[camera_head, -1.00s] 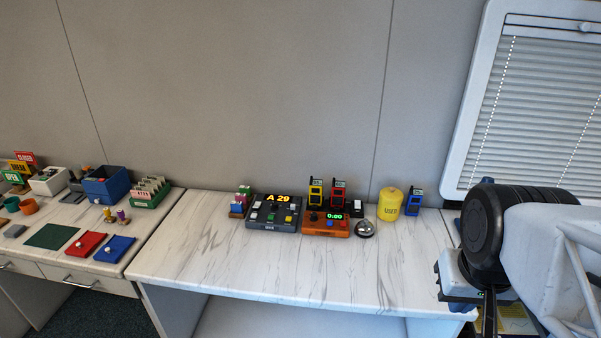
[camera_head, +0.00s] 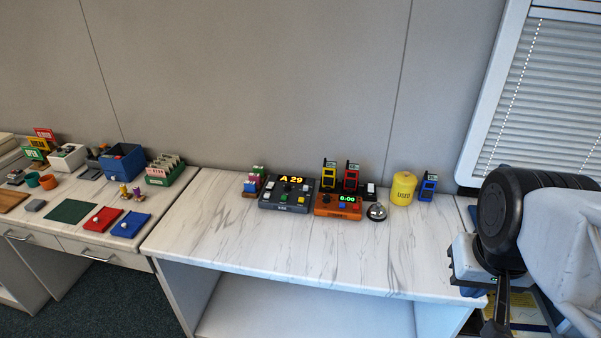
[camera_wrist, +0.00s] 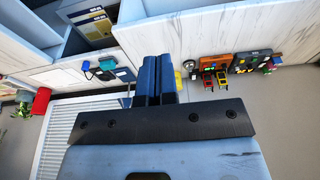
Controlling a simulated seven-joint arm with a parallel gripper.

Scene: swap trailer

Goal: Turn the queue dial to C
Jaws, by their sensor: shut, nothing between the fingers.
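The grey queue box (camera_head: 283,203) stands at the back of the white marbled counter (camera_head: 230,240), its display reading A 29. Several buttons or knobs sit on its face, but the dial and its letter are too small to make out. The box also shows small at the right of the wrist view (camera_wrist: 252,60). My gripper (camera_wrist: 155,58) shows in the wrist view with its two blue fingers together, empty and well away from the box. In the head view my arm is at the right, and the fingertips are not visible there.
An orange timer (camera_head: 338,212) stands just right of the queue box, with a bell (camera_head: 376,212), a yellow canister (camera_head: 403,188) and radios (camera_head: 428,187) beyond. Small coloured pieces (camera_head: 253,184) stand left of it. The counter's front is clear.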

